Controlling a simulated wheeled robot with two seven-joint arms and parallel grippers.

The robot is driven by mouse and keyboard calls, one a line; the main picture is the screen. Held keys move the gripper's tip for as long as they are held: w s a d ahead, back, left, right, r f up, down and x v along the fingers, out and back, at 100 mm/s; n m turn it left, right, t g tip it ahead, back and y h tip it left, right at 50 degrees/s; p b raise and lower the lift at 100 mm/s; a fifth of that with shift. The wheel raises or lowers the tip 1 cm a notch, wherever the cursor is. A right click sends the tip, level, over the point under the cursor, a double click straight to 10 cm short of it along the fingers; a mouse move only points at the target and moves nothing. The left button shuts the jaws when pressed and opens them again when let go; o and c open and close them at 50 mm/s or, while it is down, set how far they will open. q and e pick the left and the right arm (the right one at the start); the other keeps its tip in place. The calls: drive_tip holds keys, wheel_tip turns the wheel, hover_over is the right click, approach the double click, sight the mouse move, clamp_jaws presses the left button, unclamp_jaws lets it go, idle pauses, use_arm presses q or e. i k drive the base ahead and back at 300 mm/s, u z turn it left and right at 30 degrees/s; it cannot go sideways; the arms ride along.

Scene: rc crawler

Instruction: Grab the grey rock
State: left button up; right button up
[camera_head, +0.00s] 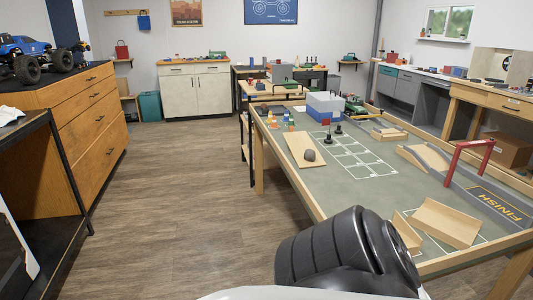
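The grey rock (309,155) is small and rounded. It rests on a flat tan wooden board (296,146) near the left edge of the green-topped table (345,188). Nothing touches the rock from above, and it shows in full. A black link of my own arm fills the bottom middle of the view, in front of the table's near left corner. Neither of my grippers shows in this view.
Wooden ramps (446,222), a red gate (468,160), a curved bridge (425,158) and a blue-and-white box (324,106) stand on the table. Small cones (291,123) sit behind the board. A wooden drawer cabinet (85,110) stands left. The floor (190,190) between is clear.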

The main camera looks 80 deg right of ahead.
sight(309, 155)
drive_tip(key=z, duration=1.1)
drive_tip(key=i, duration=1.75)
drive_tip(key=z, duration=2.25)
